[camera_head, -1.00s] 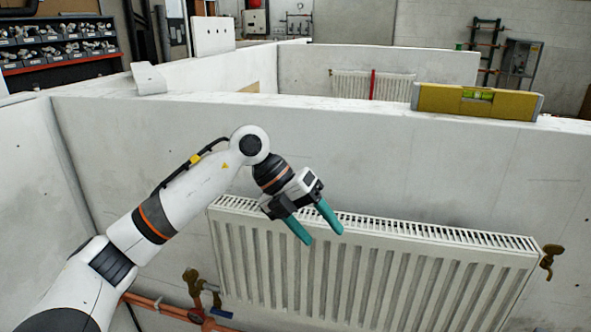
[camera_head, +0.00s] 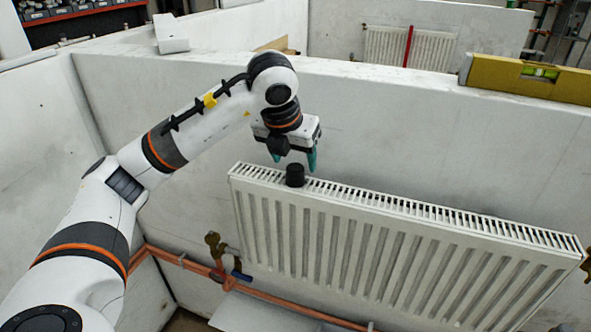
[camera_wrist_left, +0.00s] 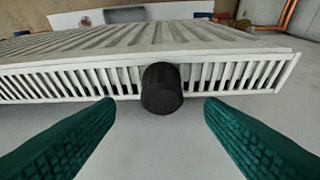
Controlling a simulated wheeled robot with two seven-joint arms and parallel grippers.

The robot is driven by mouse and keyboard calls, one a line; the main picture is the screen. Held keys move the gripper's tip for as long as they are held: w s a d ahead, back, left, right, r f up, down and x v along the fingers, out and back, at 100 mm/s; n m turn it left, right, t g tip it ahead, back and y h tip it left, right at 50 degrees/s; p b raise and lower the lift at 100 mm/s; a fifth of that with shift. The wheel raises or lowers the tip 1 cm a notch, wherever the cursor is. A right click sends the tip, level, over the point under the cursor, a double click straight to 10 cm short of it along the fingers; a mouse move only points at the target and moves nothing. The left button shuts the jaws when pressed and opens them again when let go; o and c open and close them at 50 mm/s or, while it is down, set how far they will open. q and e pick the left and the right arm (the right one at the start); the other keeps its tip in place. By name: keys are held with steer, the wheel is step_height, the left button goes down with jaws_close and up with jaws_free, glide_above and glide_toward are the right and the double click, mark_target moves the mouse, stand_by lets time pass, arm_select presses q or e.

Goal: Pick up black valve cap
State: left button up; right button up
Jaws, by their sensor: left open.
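The black valve cap (camera_head: 295,175) is a short dark cylinder standing on the top grille of the white radiator (camera_head: 400,245), near its left end. My left gripper (camera_head: 295,160) is just above and behind the cap in the head view, fingers pointing down. In the left wrist view the cap (camera_wrist_left: 162,88) lies ahead, between the two green fingers (camera_wrist_left: 160,125), with a gap on each side. The gripper is open and empty and does not touch the cap. My right gripper is not in view.
A yellow spirit level (camera_head: 530,78) lies on top of the partition wall (camera_head: 380,120) behind the radiator. Copper pipes (camera_head: 270,295) and a brass valve (camera_head: 215,245) are at the radiator's lower left. The radiator top right of the cap is clear.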

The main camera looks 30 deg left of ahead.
mark_target(295, 167)
arm_select(q)
steer(key=p+x, duration=0.1)
steer(key=x, duration=0.2)
steer(key=shift+a+f, duration=0.1)
steer(key=shift+f, duration=0.45)
steer(key=shift+w+f, duration=0.1)
steer(key=shift+w, duration=0.05)
steer(key=c, duration=1)
